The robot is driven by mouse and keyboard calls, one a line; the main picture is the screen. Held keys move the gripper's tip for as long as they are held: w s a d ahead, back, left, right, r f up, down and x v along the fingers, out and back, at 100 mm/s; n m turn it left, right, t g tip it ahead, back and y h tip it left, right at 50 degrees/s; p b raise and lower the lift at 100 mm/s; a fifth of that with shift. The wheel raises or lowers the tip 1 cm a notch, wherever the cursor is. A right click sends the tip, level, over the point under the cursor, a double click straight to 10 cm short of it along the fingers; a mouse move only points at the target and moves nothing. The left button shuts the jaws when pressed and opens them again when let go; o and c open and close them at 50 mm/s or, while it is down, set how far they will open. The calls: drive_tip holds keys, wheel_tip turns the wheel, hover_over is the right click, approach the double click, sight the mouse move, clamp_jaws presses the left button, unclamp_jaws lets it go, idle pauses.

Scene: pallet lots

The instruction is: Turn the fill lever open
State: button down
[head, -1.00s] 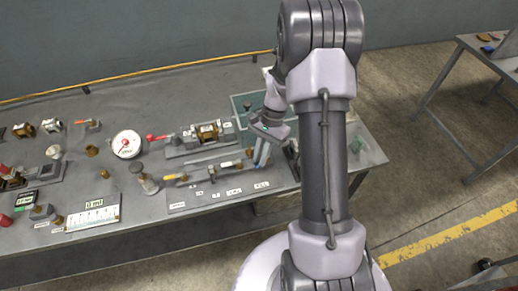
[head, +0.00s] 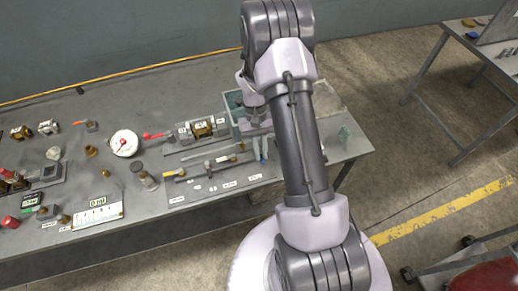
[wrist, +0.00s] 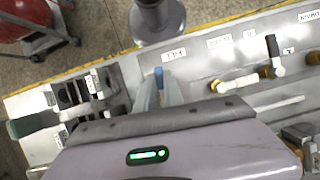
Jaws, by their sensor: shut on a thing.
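My gripper (wrist: 159,92) is seen from behind in the wrist view, its pale fingers close together around a small blue handle (wrist: 159,73). Most of that handle is hidden by the fingers and the gripper body. In the head view my gripper (head: 261,150) is low over the right end of a grey valve panel (head: 200,197) with small white labels. A yellow-white lever (wrist: 235,83) on a brass valve and a black lever (wrist: 272,46) stand to the right in the wrist view.
A dial gauge (head: 124,143), a red-handled lever (head: 155,135) and a scale card (head: 97,212) are to the left. A second table (head: 470,60) stands at the right across open floor.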

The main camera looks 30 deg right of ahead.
drive_tip(key=shift+d+n, duration=0.15)
drive_tip(key=shift+n, duration=0.35)
drive_tip(key=c, duration=1.7)
unclamp_jaws()
drive_tip(key=shift+c, duration=0.2)
drive_tip(key=p+v, duration=0.4)
drive_tip(key=v, duration=1.3)
drive_tip(key=shift+a+r, duration=0.25)
drive_tip(key=shift+r, duration=0.05)
